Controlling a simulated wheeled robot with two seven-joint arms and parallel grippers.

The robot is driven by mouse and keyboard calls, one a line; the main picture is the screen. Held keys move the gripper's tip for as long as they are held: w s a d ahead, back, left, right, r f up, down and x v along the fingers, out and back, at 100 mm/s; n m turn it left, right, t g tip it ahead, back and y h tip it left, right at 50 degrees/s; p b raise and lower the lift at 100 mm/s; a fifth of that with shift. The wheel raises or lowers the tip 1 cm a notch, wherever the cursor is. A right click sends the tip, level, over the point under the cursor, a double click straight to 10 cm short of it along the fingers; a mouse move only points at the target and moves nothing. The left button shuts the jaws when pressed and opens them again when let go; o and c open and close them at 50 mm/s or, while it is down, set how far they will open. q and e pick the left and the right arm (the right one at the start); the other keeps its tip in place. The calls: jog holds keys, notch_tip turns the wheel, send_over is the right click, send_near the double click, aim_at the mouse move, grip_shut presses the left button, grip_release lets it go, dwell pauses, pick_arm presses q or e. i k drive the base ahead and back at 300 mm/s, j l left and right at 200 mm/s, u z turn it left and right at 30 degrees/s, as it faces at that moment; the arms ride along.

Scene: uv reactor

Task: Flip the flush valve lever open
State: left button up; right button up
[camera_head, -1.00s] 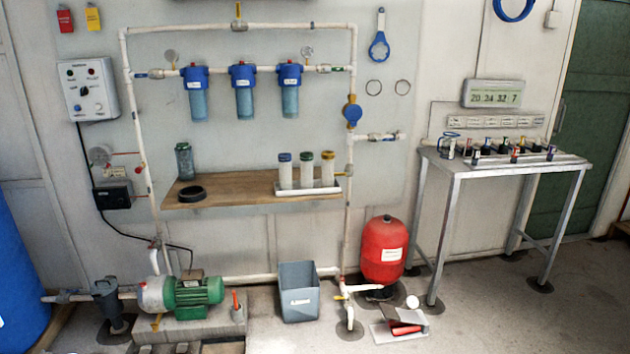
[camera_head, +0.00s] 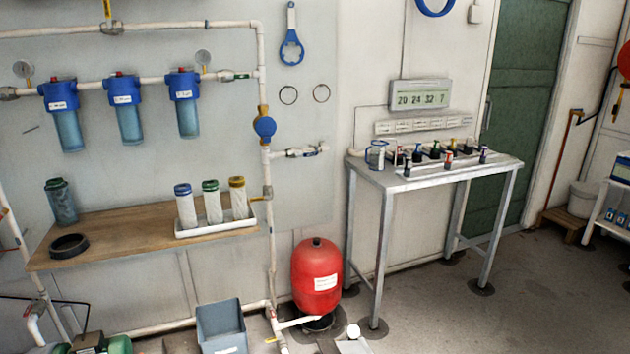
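Several valves sit on the white pipework, and I cannot tell which one is the flush valve. A metal valve (camera_head: 294,153) sits on the short side branch below the blue round fitting (camera_head: 264,128). Another yellow lever (camera_head: 108,10) is at the top pipe, cut by the frame edge. A low fitting near the floor (camera_head: 271,339) is small and partly cut off. Neither of my grippers is in view.
A red tank (camera_head: 317,278) and a grey bin (camera_head: 222,327) stand on the floor below the pipes. A wooden shelf (camera_head: 130,238) holds cartridges. A metal table (camera_head: 420,181) with small bottles stands right; the floor beyond it is open.

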aim_at(254, 200)
jog(key=i+u, duration=0.1)
jog(key=i, duration=0.4)
jog(key=i+l+u, duration=0.15)
jog(key=i, duration=0.35)
jog(key=i+l+u, duration=0.1)
jog(key=i, duration=0.4)
jog(key=i+l+u, duration=0.2)
jog(key=i, duration=0.15)
jog(key=i+l+u, duration=0.25)
jog(key=i+j, duration=0.05)
jog(key=i, duration=0.05)
